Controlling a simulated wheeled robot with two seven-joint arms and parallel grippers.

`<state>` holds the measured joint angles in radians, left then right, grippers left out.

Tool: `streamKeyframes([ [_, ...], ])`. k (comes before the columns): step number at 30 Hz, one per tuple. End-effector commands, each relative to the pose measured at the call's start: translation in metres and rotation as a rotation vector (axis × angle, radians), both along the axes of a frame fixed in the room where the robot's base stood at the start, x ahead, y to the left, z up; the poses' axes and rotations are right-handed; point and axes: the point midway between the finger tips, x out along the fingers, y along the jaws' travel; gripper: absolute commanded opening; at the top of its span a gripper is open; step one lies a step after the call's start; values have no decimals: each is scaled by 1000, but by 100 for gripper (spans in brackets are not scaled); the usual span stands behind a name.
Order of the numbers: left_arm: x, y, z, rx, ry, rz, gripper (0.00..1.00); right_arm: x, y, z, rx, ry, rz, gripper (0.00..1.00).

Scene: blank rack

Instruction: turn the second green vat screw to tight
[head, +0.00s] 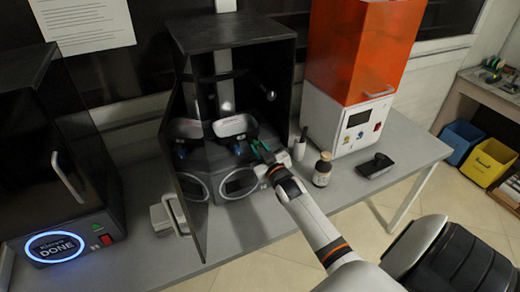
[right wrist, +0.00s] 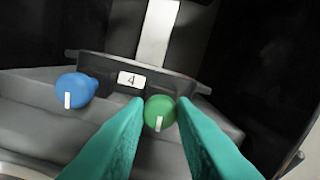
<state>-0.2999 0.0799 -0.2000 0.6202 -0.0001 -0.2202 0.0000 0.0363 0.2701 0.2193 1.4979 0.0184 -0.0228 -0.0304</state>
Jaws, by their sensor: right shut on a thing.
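In the right wrist view a green screw (right wrist: 160,112) with a white mark sits to the right of a label reading 4; the mark points down in the picture. A blue screw (right wrist: 74,91) with its white mark also pointing down sits left of the label. My right gripper (right wrist: 160,104) has its teal fingers shut on the green screw, one on each side. In the head view my right gripper (head: 260,150) reaches into the open black cabinet, at the vat (head: 234,125); the green screw is hard to make out there. My left gripper is not in view.
The cabinet door (head: 185,170) stands open on the left. A brown bottle (head: 322,170), a small white bottle (head: 300,146) and a black object (head: 375,166) stand right of my arm. An orange-topped printer (head: 362,50) is behind them. A machine showing DONE (head: 56,247) stands left.

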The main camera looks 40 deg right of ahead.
Motion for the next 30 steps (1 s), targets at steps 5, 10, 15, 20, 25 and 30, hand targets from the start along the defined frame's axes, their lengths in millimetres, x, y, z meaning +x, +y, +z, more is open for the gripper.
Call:
streamKeyframes([
  [5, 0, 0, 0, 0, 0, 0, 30, 0, 0, -1, 0, 3, 0, 36],
  [10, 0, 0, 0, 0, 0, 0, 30, 0, 0, -1, -1, 3, 0, 44],
  [15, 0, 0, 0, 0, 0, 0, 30, -1, 0, -1, -2, 2, 1, 44],
  [20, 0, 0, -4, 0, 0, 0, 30, -14, 4, -3, -1, 4, 1, 44],
  [25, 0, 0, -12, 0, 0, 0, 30, -45, 11, -4, -1, 4, 0, 44],
  [30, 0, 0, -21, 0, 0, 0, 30, -81, 19, -5, -1, 4, 0, 44],
])
